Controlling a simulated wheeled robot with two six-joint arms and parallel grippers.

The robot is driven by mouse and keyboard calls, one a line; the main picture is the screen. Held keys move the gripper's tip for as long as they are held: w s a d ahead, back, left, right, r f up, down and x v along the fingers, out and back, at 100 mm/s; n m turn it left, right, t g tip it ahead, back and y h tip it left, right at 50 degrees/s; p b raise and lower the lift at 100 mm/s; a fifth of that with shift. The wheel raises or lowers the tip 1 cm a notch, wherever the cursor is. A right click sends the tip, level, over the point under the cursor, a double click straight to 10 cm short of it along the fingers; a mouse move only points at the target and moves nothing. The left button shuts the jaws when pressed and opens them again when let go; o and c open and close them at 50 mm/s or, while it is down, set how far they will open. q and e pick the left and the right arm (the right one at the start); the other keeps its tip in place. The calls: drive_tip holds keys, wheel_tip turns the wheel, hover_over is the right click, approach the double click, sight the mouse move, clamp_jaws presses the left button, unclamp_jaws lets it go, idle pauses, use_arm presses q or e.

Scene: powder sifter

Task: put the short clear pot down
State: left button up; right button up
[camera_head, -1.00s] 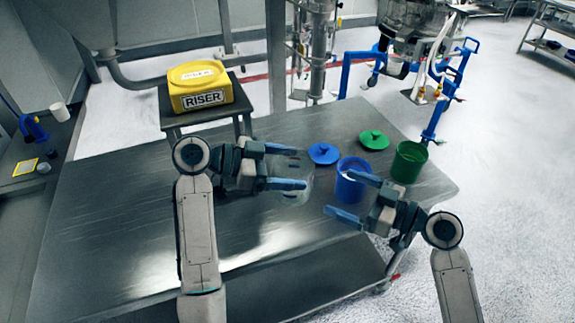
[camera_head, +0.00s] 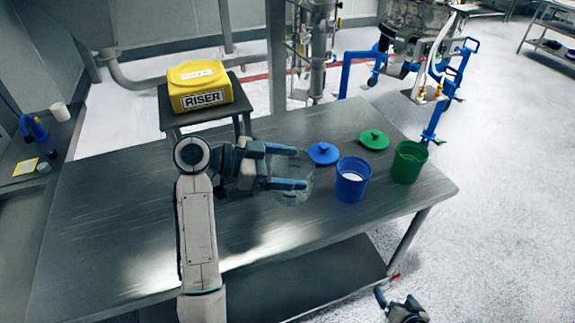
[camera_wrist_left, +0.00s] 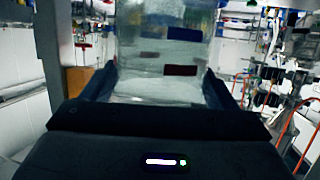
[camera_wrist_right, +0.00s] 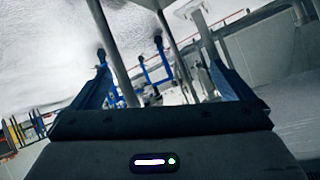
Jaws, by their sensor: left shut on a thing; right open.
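The short clear pot (camera_head: 294,188) is between the fingers of my left gripper (camera_head: 292,168) in the head view, above or at the metal table. In the left wrist view the clear pot (camera_wrist_left: 162,50) fills the space between both fingers, with pale content low inside it. My left gripper is shut on it. The pot is see-through, and I cannot tell whether its base touches the table. My right gripper (camera_head: 392,296) is low at the bottom edge of the head view, off the table. In the right wrist view its fingers (camera_wrist_right: 165,90) are apart with nothing between them.
A blue pot (camera_head: 352,186) with white content stands just right of the clear pot. A green pot (camera_head: 408,166) is farther right. A blue lid (camera_head: 323,153) and a green lid (camera_head: 374,139) lie behind. The metal table (camera_head: 120,215) is bare at left and front.

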drive_tip(key=s+f+n+g+h, duration=0.15)
drive_tip(key=s+f+g, duration=0.35)
drive_tip(key=s+f, duration=1.15)
drive_tip(key=s+a+f+n+g, duration=0.1)
drive_tip(key=s+f+g, duration=0.1)
drive_tip(key=s+f, duration=0.3)
drive_tip(key=s+a+f+n+g, duration=0.1)
drive_tip(key=s+f, duration=0.5)
drive_tip(key=s, duration=0.8)
drive_tip(key=shift+a+g, duration=0.45)
drive_tip(key=shift+g, duration=0.75)
